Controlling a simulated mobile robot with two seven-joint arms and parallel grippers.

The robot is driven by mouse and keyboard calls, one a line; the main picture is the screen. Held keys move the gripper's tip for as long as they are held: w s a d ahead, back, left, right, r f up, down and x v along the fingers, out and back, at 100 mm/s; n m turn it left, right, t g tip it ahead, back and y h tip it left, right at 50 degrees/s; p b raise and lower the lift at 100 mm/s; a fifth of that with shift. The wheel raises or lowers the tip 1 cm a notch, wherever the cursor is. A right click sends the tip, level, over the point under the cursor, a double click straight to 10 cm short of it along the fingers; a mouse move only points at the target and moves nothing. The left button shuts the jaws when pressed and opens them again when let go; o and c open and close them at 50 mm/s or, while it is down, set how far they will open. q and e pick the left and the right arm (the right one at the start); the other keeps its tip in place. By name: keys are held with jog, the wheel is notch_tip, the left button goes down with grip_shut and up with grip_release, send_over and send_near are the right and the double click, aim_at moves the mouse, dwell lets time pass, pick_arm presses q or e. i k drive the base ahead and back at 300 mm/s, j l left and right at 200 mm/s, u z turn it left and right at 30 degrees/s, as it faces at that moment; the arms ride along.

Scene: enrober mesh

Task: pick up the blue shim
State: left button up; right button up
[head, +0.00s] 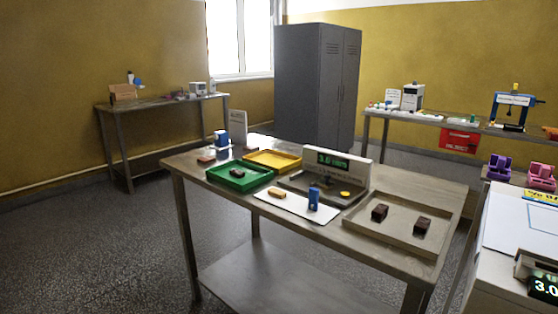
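A small upright blue piece (314,198) stands on a white sheet (290,208) at the front of the metal table; it may be the blue shim, but it is too small to be sure. A small tan block (276,193) lies on the same sheet to its left. Another blue and white item (222,139) stands at the table's back left, and I cannot tell what it is. Neither of my grippers shows in the head view.
The metal table (375,248) also bears a green tray (215,179), a yellow tray (292,158), a display unit (363,165) and a beige tray (364,231) with two dark brown blocks. A white machine (500,270) stands at the right. Floor is clear at the left.

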aim_at(313, 193)
jog(key=z, duration=0.25)
jog(key=i+j+z, duration=0.2)
jog(key=z, duration=0.2)
jog(key=i+j+z, duration=0.15)
jog(key=j+z, duration=0.3)
jog(key=i+j+z, duration=0.1)
jog(key=j, duration=0.35)
jog(key=i+j+z, duration=0.15)
jog(key=j, duration=0.3)
